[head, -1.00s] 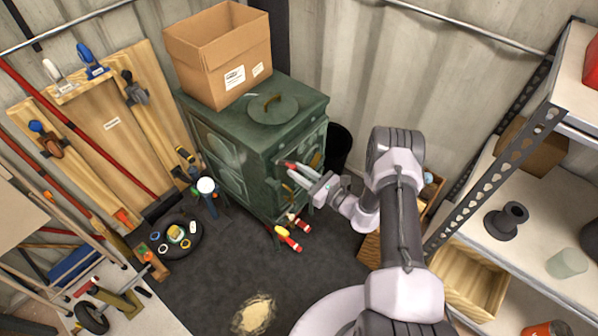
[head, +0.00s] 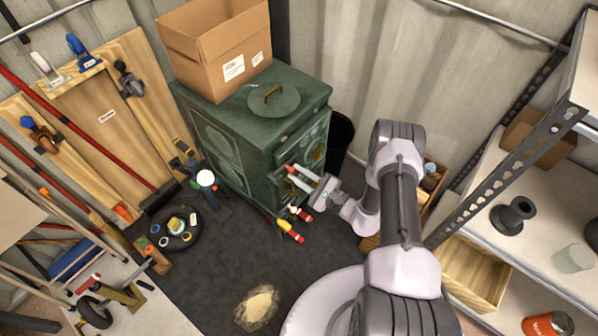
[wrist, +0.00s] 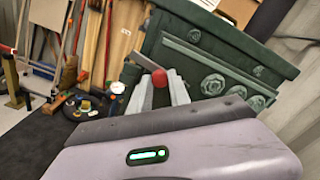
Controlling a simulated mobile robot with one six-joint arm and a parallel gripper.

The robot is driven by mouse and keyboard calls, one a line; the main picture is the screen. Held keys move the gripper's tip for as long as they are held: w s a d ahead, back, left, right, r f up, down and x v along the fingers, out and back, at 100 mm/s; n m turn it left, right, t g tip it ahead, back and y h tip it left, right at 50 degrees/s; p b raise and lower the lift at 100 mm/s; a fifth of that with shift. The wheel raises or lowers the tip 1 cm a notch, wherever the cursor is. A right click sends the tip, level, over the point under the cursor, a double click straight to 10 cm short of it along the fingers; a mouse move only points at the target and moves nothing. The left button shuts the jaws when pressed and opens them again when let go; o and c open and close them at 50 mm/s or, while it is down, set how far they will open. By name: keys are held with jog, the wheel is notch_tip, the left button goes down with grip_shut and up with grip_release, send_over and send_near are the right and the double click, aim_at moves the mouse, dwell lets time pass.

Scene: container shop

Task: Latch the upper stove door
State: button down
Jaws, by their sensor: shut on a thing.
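The green stove (head: 235,140) stands in the corner. Its front faces right in the head view, partly behind my gripper. My gripper (head: 292,175) is at the upper part of that front. In the wrist view my gripper (wrist: 165,88) has its pale fingers close on both sides of a red knob (wrist: 159,78), at the end of a flat grey lever (wrist: 145,61). The red knob also shows at the fingertips in the head view (head: 290,168). The green front with rosettes (wrist: 213,85) lies just beyond. Whether the door is flush with its frame is hidden.
A cardboard box (head: 205,60) and a round lid (head: 272,98) sit on the stove. Red-and-yellow tools (head: 290,230) lie on the floor below my gripper. A metal shelf (head: 500,205) stands to the right. The dark mat (head: 220,270) is mostly clear in front.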

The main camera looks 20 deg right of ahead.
jog(key=shift+f+n, duration=0.45)
jog(key=shift+n, duration=0.55)
jog(key=c, duration=1.2)
grip_release()
jog(key=p+v, duration=0.3)
jog(key=v, duration=1.4)
jog(key=shift+s+p, duration=0.2)
jog(key=shift+p, duration=0.15)
jog(key=shift+d, duration=0.1)
